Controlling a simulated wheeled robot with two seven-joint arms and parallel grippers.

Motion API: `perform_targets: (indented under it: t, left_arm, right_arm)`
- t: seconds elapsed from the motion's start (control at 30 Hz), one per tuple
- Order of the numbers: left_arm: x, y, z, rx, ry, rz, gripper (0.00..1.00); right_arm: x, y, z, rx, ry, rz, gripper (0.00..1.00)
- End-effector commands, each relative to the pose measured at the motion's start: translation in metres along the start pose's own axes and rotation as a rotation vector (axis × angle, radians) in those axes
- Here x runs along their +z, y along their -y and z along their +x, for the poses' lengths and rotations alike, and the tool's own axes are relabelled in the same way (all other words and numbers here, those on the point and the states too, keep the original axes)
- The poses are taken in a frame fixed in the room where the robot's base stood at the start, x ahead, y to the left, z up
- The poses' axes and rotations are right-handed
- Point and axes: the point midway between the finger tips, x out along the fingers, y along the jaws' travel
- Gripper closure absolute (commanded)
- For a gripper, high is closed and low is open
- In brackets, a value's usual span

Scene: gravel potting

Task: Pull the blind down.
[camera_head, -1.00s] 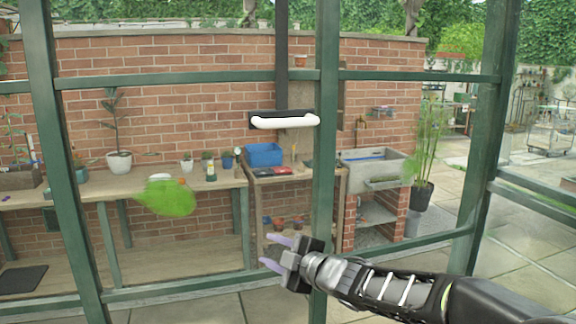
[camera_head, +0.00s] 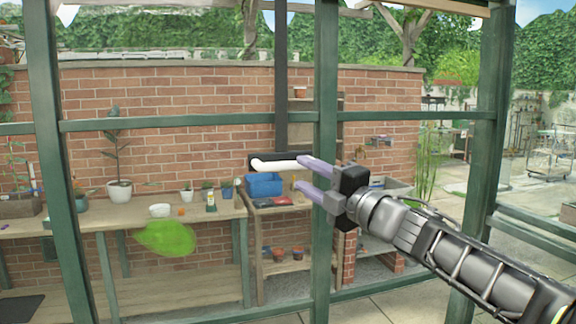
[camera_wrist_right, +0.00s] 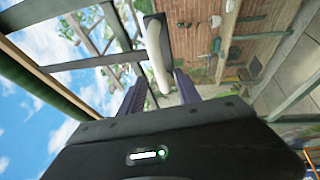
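The pull handle (camera_head: 270,165) is a white, rounded horizontal bar on a dark backing plate, at the lower end of a dark vertical strip (camera_head: 281,80). I cannot make out a wider sheet of blind. My right gripper (camera_head: 299,171) is open, its two purple fingers pointing left at the handle's right end, which the upper finger partly hides. In the right wrist view, the white handle (camera_wrist_right: 157,50) lies ahead, between the lines of the open fingers (camera_wrist_right: 160,82). I cannot tell whether they touch it. My left gripper is not in view.
A green frame post (camera_head: 325,80) stands right beside the handle, behind my right gripper. A green crossbar (camera_head: 180,125) runs above the handle level. Beyond are a wooden bench (camera_head: 120,208) with pots, a blue bin (camera_head: 264,184) and a brick wall (camera_head: 180,95).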

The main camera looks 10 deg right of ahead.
Motion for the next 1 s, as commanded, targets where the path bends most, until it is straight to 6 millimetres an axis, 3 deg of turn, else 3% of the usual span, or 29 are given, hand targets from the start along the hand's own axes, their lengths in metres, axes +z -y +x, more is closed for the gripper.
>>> perform_targets:
  t: [0.2, 0.4, 0.73, 1.0]
  left_arm:
    - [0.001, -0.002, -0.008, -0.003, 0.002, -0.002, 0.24]
    - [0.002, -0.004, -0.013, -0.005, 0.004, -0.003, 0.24]
    - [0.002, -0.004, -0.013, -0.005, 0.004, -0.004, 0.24]
    - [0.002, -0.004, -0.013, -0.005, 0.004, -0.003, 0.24]
  right_arm:
    - [-0.002, -0.001, 0.036, -0.002, -0.003, -0.002, 0.60]
    - [-0.001, -0.001, 0.058, -0.001, -0.002, -0.001, 0.60]
    - [-0.001, 0.000, 0.061, 0.001, -0.001, 0.000, 0.60]
    - [-0.001, 0.000, 0.061, 0.001, -0.001, 0.000, 0.82]
